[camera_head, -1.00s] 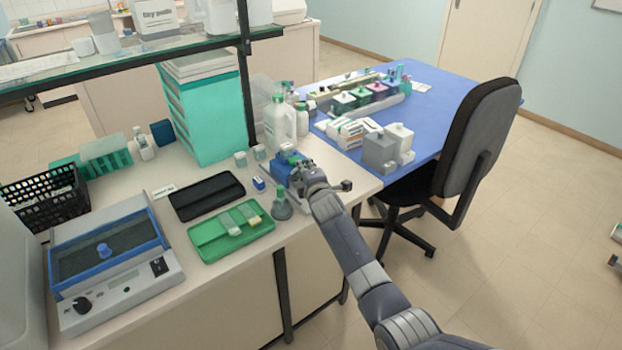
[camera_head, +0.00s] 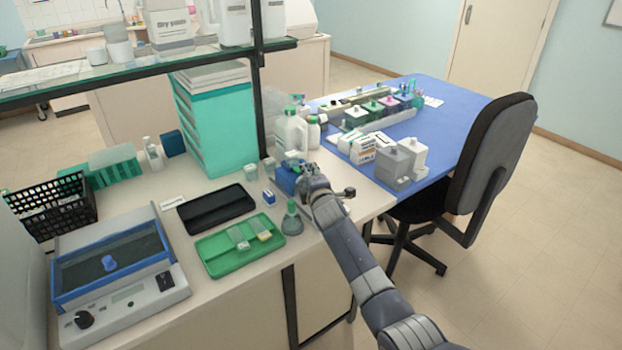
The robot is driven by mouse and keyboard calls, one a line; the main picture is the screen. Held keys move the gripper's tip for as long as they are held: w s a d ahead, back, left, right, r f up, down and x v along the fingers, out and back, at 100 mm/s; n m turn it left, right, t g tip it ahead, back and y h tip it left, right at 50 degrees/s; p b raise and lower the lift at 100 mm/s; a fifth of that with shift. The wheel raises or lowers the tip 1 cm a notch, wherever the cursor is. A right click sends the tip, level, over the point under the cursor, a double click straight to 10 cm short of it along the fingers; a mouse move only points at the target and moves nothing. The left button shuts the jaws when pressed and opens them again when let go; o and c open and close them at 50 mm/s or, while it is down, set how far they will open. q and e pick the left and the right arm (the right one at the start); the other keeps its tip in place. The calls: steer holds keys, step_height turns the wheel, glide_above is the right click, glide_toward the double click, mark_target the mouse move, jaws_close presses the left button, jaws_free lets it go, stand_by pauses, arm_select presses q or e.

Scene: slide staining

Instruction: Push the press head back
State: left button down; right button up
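A small blue device (camera_head: 286,180), which looks like the press, stands near the right end of the white bench. My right arm comes in from the lower right, and my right gripper (camera_head: 308,178) is at the device's right side, touching it or very close. The gripper and wrist hide much of the device, so I cannot make out the press head or its position. The fingers are too small and dark to tell whether they are open or shut. My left gripper is not in view.
A flask with a green top (camera_head: 292,220) stands just in front of the device. A green tray (camera_head: 222,262) with slides and a black tray (camera_head: 203,213) lie to the left. White bottles (camera_head: 291,133) stand behind. A glass shelf (camera_head: 140,62) overhangs the bench's back.

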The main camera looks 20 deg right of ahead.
steer(key=v, duration=1.2)
stand_by(0.5)
steer(key=s+f+m+g, duration=0.3)
steer(key=s+f+m, duration=0.15)
steer(key=s, duration=0.55)
steer(key=s+f+m+g, duration=0.35)
steer(key=s+f, duration=0.25)
steer(key=s, duration=0.4)
steer(key=s+f+m+g, duration=0.2)
steer(key=s+f+m, duration=0.25)
steer(key=s, duration=0.55)
steer(key=s+m+g+y, duration=0.1)
steer(key=s+m+g, duration=0.3)
steer(key=s, duration=1)
step_height(320, 180, down, 26)
steer(key=s+d+f+g, duration=0.2)
steer(key=s+d+f, duration=0.1)
steer(key=s+f, duration=1.4)
steer(key=shift+s+d+f+n, duration=0.15)
steer(key=shift+s+f+n, duration=0.15)
steer(key=shift+s+n, duration=0.1)
